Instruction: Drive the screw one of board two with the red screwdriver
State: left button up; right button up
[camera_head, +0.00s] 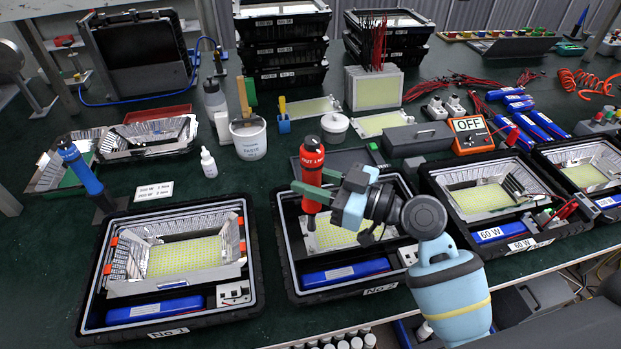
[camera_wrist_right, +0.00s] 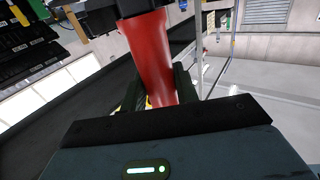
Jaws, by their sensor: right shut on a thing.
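The red screwdriver (camera_head: 311,163) stands about upright over the housing No 2 (camera_head: 288,290). It also fills the middle of the right wrist view (camera_wrist_right: 147,60). My right gripper (camera_head: 318,183) is shut around its red body. The yellow-green board two (camera_head: 330,236) lies inside this housing, partly hidden behind my right gripper and arm. The screwdriver's lower end is over the left part of the housing, near the board's left edge. I cannot make out screw one or whether the tip touches it. My left gripper is not in view.
Housing No 1 (camera_head: 90,318) with its board stands to the left, and a 60 W housing (camera_head: 530,244) to the right. A blue battery pack (camera_head: 345,272) lies at the front of housing No 2. A blue screwdriver (camera_head: 80,168) stands at the left. A white pot (camera_head: 248,140) is behind.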

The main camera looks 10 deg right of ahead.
aim_at(312, 228)
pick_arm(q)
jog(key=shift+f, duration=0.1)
pick_arm(e)
jog(key=shift+f, duration=0.1)
jog(key=shift+f+b, duration=0.5)
jog(key=shift+f, duration=0.35)
jog(key=shift+f+b, duration=0.7)
jog(key=shift+f, duration=0.7)
jog(key=shift+f+b, duration=0.4)
jog(key=shift+f, duration=0.4)
jog(key=shift+f+b, duration=0.6)
jog(key=shift+f, duration=0.15)
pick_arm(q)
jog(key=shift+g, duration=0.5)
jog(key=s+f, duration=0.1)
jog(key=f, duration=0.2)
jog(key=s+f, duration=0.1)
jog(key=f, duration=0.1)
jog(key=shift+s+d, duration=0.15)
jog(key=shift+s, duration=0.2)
pick_arm(e)
jog(key=shift+r, duration=0.1)
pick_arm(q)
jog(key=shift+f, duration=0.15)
